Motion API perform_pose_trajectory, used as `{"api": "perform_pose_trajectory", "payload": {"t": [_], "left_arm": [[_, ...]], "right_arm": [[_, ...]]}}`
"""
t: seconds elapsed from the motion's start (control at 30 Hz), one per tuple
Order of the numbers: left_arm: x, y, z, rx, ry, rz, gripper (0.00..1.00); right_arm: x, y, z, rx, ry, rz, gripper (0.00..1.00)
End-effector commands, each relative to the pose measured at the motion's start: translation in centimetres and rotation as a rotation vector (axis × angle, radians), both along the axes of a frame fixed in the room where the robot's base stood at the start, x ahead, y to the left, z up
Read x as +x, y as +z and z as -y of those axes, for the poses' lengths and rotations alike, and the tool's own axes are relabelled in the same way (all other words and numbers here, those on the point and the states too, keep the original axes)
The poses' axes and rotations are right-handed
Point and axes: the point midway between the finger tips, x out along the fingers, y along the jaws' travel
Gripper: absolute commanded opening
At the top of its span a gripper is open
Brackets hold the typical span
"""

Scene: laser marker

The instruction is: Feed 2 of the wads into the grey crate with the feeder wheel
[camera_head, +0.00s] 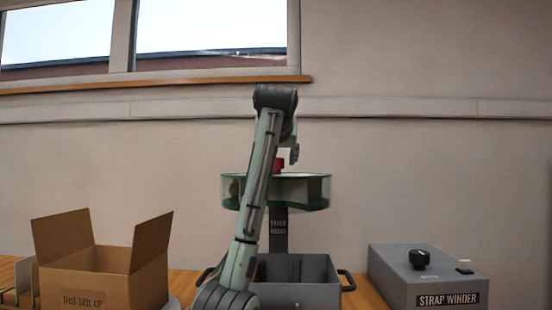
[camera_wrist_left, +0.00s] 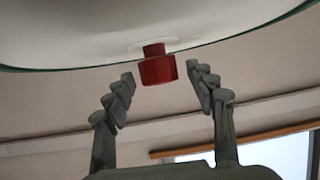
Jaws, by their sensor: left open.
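The feeder is a round, green-edged clear drum (camera_head: 313,203) on a dark labelled post (camera_head: 279,243). A red knob (camera_head: 279,162) stands on top of it, and in the left wrist view the red knob (camera_wrist_left: 157,70) shows large. The grey crate (camera_head: 322,296) stands below the drum. Pale tan shapes show through the drum wall; I cannot tell which are wads. My left gripper (camera_head: 294,155) is open, above the drum and close to the knob. In the wrist view its fingers (camera_wrist_left: 160,76) stand on either side of the knob with gaps. My right gripper is not in view.
An open cardboard box (camera_head: 105,290) stands on the table at left. A grey strap winder (camera_head: 425,280) with a black knob (camera_head: 419,258) stands at right. My left arm hides part of the drum and the crate's left side.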

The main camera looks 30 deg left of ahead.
Motion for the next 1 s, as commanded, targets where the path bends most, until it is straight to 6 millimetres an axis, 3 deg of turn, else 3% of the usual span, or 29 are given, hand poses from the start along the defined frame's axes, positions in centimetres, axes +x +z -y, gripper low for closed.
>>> {"api": "perform_pose_trajectory", "payload": {"t": [0.43,0.87,1.0], "left_arm": [[1.15,-0.57,-0.81,0.001,0.000,0.001,0.56],[1.13,-0.56,-0.78,0.001,0.000,0.001,0.03],[1.12,-0.55,-0.77,0.001,0.000,0.001,0.00]], "right_arm": [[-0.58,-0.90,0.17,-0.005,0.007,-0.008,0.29],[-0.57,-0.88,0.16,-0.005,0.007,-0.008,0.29],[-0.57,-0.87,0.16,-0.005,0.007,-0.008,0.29]]}}
